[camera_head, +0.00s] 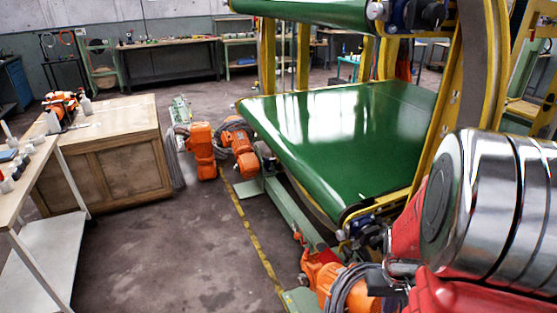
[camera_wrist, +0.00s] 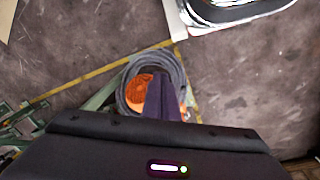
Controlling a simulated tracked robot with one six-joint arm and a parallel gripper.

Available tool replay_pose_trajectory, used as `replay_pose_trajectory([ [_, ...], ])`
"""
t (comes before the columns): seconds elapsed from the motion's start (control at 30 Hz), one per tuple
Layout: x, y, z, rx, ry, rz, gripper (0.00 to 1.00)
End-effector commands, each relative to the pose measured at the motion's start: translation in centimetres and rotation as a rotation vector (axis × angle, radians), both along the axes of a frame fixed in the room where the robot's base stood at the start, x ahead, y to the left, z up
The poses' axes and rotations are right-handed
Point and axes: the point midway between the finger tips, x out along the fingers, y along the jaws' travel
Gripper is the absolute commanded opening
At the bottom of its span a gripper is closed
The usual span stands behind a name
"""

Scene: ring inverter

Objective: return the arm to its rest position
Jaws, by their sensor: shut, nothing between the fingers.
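My gripper (camera_wrist: 163,92) shows in the wrist view as dark fingers closed together, with nothing held between them. They point at an orange motor (camera_wrist: 140,92) ringed by coiled grey cable on the floor side of the machine; the gap between fingers and motor cannot be judged. In the head view, shiny metal and red parts of my arm fill the lower right, and my gripper cannot be made out there.
A green conveyor belt (camera_head: 335,135) in a yellow frame stands close to my arm. Orange motors (camera_head: 202,150) sit at its left side. A wooden cabinet (camera_head: 125,165) and a workbench (camera_head: 50,155) stand left. The floor (camera_head: 165,250) between is clear.

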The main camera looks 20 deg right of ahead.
Motion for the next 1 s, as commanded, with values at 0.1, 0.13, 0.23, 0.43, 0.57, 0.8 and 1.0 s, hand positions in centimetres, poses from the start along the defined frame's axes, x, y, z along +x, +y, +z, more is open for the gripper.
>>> replay_pose_trajectory([
  [0.1,0.5,2.3,2.5,0.002,-0.01,-0.006,0.0],
  [0.13,0.6,2.9,3.0,0.005,-0.012,-0.008,0.0],
  [0.23,0.9,4.7,4.9,0.007,-0.022,-0.009,0.0],
  [0.43,1.1,8.5,8.3,0.017,-0.051,0.005,0.0],
  [0.57,1.2,10.9,10.4,0.02,-0.079,0.029,0.0],
  [0.8,1.2,15.2,14.0,0.021,-0.151,0.106,0.0],
  [1.0,1.5,18.4,17.0,0.012,-0.247,0.193,0.0],
])
